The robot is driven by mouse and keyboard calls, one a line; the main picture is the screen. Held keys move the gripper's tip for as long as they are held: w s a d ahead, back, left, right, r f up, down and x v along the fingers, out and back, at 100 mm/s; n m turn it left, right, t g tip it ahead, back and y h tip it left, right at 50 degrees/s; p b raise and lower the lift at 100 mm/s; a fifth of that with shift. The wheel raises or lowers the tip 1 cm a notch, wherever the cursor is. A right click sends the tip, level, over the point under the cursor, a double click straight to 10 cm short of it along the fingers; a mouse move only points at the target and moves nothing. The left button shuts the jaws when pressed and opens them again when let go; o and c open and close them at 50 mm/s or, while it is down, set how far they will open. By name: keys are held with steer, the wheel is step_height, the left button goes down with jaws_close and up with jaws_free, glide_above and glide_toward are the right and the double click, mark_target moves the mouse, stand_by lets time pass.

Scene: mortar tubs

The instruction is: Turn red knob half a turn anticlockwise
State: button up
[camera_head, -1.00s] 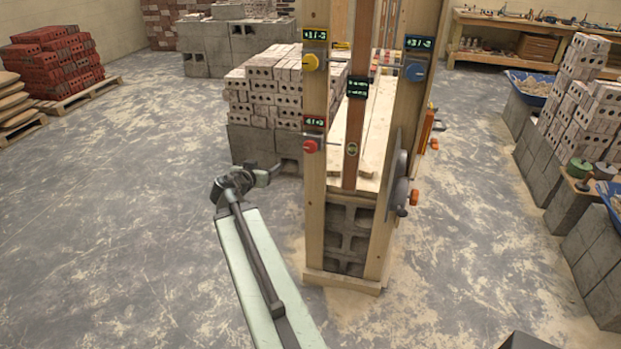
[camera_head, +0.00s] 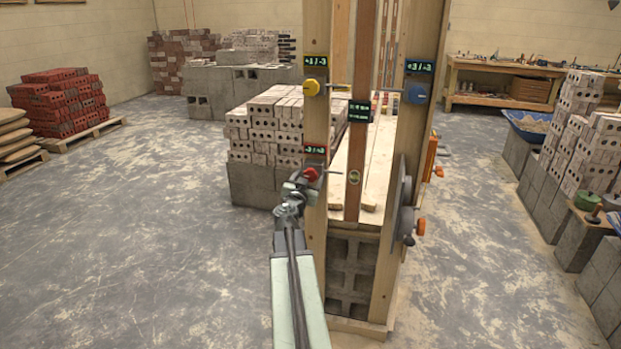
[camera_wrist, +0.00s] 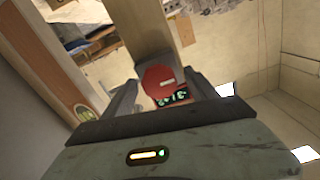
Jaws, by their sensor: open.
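My gripper (camera_head: 300,182) is at the knob, at the end of my raised arm. In the wrist view the red knob (camera_wrist: 157,79) lies between the two open fingers (camera_wrist: 160,98), one on each side. I cannot tell whether either finger touches it. A white mark shows on the knob's face. The display beside the knob is partly hidden by it and my gripper.
A yellow knob (camera_head: 312,88) is higher on the same post, and a blue knob (camera_head: 415,93) is on the right post (camera_head: 408,150). An orange handle (camera_head: 420,227) sticks out at the right. Stacked bricks (camera_head: 262,130) stand behind. The floor at left (camera_head: 150,230) is clear.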

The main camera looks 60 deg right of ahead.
steer(key=shift+w+d, duration=0.1)
steer(key=shift+d, duration=0.3)
steer(key=c, duration=1.3)
steer(key=shift+w, duration=0.1)
steer(key=shift+c, duration=0.2)
